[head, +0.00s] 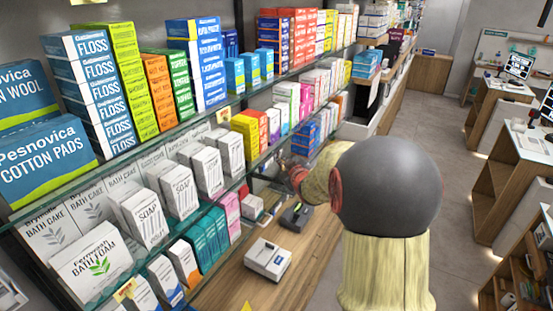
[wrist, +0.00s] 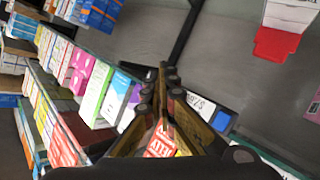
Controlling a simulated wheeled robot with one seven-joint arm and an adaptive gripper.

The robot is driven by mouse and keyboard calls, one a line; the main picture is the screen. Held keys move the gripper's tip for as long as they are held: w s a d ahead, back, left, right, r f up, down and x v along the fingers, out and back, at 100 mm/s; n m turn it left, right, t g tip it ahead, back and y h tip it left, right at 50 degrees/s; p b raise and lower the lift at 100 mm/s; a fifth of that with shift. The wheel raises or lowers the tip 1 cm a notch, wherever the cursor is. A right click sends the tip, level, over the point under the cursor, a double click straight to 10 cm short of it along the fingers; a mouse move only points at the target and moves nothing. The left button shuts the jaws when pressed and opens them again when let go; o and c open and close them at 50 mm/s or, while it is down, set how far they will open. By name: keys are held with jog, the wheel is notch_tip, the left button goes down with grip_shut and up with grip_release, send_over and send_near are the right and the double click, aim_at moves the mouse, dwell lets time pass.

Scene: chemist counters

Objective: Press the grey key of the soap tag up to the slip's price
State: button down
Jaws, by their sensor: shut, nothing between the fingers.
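White soap boxes (head: 178,190) stand in a row on the middle glass shelf in the head view. My gripper (head: 290,172) is farther along the shelves, partly hidden by my own arm. In the wrist view my gripper (wrist: 165,75) is shut and empty, its fingertips together. A small pale tag with dark characters (wrist: 199,103) shows just right of the fingers, partly covered by one of them. I cannot tell whether it is the soap tag or read its price. No grey key can be made out.
A white device (head: 268,258) and a dark one (head: 296,216) stand on the wooden counter (head: 225,288). Boxes of floss (head: 85,75) and other goods fill the shelves. In the wrist view a red box (wrist: 160,140) shows between the fingers. The aisle floor is clear at right.

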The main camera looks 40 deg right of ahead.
jog(key=shift+s+d, duration=0.3)
jog(key=shift+s, duration=0.4)
jog(key=s, duration=0.1)
jog(key=s+d+p, duration=0.1)
jog(key=s, duration=0.1)
jog(key=s+d, duration=0.1)
jog(key=shift+s+p, duration=0.3)
dwell(0.8)
